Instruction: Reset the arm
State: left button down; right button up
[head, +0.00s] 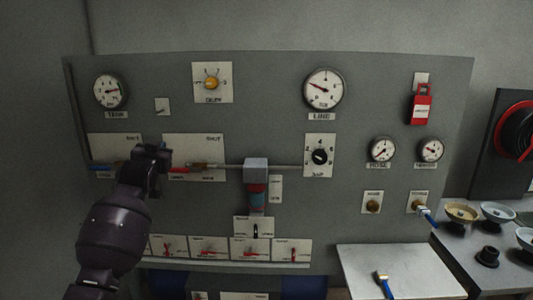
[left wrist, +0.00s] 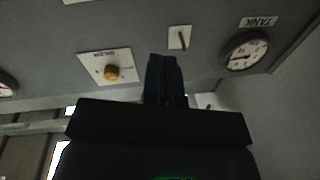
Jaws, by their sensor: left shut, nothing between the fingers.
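My left arm rises from the lower left in the head view. Its gripper (head: 152,155) is up close in front of the grey panel (head: 270,75), over the gap between two white label plates. In the left wrist view the left gripper's fingers (left wrist: 164,80) are together, with nothing between them. They point at the panel below a small white plate (left wrist: 180,38), between the yellow knob (left wrist: 111,73) and the TANK gauge (left wrist: 244,52). The gripper hides part of the pipe and plates behind it. My right gripper is not in view.
A pipe (head: 290,167) with a red-handled valve (head: 190,168) runs across the panel to a grey and red filter unit (head: 256,185). A red lockout tag (head: 420,105) hangs at right. A brush (head: 384,284) lies on a white surface (head: 400,265). Bowls (head: 461,213) stand on the right bench.

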pick_arm(q)
jog(key=s+d+f+g, duration=0.1)
jog(key=s+f+g, duration=0.2)
jog(key=s+f, duration=1.8)
jog(key=s+d+f+g+h, duration=0.1)
jog(key=s+f+g, duration=0.2)
jog(key=s+f, duration=1.9)
jog(key=s, duration=0.5)
jog(key=shift+s+d+n+g, duration=0.35)
jog(key=shift+n+g, duration=0.05)
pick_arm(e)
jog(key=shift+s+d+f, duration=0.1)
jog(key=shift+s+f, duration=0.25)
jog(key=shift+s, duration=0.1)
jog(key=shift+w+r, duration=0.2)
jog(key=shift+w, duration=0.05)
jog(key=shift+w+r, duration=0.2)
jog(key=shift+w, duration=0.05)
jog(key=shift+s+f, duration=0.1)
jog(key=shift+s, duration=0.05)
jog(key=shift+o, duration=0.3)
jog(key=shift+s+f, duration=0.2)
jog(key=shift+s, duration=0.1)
